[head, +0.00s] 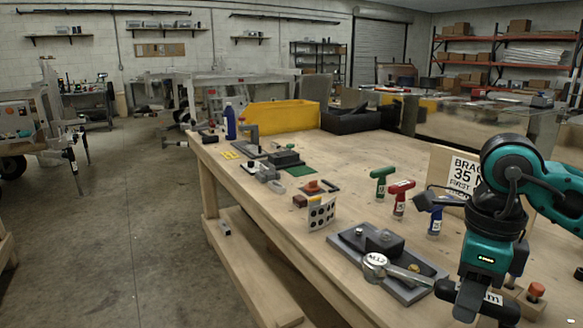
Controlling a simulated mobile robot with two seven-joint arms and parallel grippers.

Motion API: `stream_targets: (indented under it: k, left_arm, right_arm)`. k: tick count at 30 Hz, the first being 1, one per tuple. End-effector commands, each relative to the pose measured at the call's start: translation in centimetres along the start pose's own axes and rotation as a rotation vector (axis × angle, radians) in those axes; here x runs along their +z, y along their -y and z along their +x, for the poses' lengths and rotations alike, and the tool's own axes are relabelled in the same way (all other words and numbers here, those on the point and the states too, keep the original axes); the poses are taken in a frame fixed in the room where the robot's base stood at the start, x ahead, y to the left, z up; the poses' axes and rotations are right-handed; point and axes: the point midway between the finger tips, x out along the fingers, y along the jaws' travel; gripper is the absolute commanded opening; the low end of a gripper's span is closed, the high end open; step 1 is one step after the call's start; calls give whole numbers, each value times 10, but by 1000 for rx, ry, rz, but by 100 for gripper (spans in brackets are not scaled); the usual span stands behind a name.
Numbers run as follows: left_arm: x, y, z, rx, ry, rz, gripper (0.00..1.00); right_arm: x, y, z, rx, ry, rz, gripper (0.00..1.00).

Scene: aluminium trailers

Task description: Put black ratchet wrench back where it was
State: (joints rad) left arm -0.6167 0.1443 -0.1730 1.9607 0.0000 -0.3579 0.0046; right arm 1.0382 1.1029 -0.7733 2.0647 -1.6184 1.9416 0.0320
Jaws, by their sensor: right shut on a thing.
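The ratchet wrench (408,275) has a round silver head marked M12, a metal shaft and what looks like a black handle with a white label. My right gripper (478,297) is shut on the dark handle end at the lower right. The wrench points left, its head over the front edge of a grey fixture plate (347,244) with a dark block. I cannot tell whether the head touches the plate. The gripper covers part of the handle. My left gripper is out of view.
Green (381,180), red (401,193) and blue (436,218) T-handled tools stand behind the fixture. A bracket sign (463,172) is partly behind my right arm. An orange-topped peg (535,292) stands at the right. A yellow bin (283,117) is farther back. The bench middle is fairly clear.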

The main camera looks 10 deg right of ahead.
Motion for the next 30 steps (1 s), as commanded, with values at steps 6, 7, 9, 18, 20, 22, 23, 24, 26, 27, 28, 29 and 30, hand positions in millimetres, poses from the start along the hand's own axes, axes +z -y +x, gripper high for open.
stream_targets:
  k: [6,7,9,18,20,22,23,24,26,27,28,29,30]
  left_arm:
    - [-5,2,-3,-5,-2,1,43]
    - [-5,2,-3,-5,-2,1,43]
    - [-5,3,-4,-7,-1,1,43]
    - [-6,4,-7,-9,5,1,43]
    - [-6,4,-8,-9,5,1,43]
    - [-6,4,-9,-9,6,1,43]
    - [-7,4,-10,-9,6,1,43]
    - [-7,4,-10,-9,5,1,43]
    - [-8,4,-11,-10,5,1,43]
    - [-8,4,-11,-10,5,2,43]
    - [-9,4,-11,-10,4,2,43]
    - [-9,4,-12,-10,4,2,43]
    - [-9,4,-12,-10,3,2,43]
  right_arm:
    - [21,-4,11,6,4,-420,0]
    - [24,-4,13,7,3,-479,0]
    - [30,-6,17,9,4,-616,0]
    - [57,-14,35,12,2,-1203,0]
    - [63,-16,38,10,2,-1322,0]
    - [69,-19,42,10,1,-1461,0]
    - [71,-20,44,10,1,-1520,0]
    - [75,-22,46,10,-1,-1598,0]
    - [80,-24,50,9,-3,-1717,0]
    - [83,-26,52,9,-4,-1793,0]
    - [85,-27,53,9,-6,-1848,0]
    - [88,-28,55,8,-7,-1902,0]
    - [91,-29,57,7,-9,-1969,0]
